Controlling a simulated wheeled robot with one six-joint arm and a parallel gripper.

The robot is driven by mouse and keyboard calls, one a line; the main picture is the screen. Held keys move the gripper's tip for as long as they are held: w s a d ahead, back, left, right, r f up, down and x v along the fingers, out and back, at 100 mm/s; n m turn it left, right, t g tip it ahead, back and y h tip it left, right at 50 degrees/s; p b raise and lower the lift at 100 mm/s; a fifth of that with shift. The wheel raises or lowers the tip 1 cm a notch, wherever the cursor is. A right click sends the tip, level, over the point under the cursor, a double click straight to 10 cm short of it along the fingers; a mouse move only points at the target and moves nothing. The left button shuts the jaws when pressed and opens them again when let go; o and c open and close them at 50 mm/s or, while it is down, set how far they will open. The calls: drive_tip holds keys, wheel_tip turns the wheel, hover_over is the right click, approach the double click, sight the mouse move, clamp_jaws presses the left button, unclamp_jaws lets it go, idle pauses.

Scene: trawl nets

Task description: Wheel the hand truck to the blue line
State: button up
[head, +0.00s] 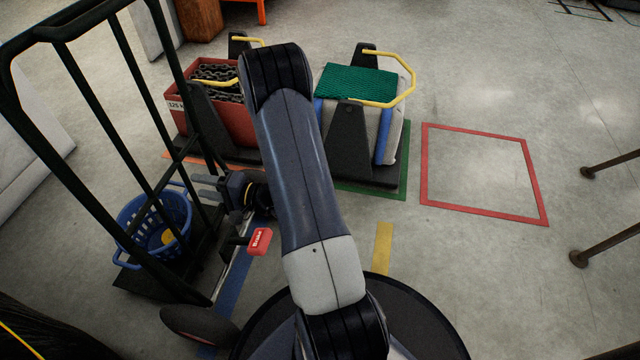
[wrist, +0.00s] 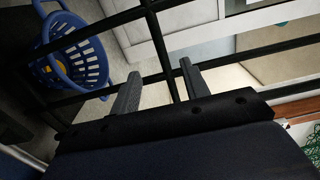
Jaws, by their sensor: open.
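The hand truck (head: 112,105) has a dark tubular frame and stands at the left of the head view. A blue basket (head: 140,222) with something yellow inside sits on its base; the basket also shows in the wrist view (wrist: 88,62). A red brake pedal (head: 259,241) is on the truck's right side. The blue line (head: 232,285) runs on the floor beside the truck, partly hidden by its wheel (head: 198,325). My gripper (head: 205,187) is open at the frame. In the wrist view, a dark upright bar (wrist: 160,45) appears between my fingers (wrist: 160,71); I cannot tell contact.
A red crate of chain (head: 172,108) and a cart with green netting (head: 350,80) stand on dark bases behind. A yellow strip (head: 382,248) and an empty red floor square (head: 425,165) lie to the right.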

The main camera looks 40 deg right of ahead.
sight(165, 179)
drive_tip(key=shift+w, duration=0.1)
drive_tip(key=p+x, duration=0.3)
drive_tip(key=x, duration=0.8)
drive_tip(key=shift+w+a, duration=0.15)
drive_tip(key=shift+a, duration=0.05)
drive_tip(key=shift+w+a+f, duration=0.1)
drive_tip(key=shift+w+f, duration=0.1)
drive_tip(key=shift+f, duration=0.05)
drive_tip(key=shift+s+r, duration=0.1)
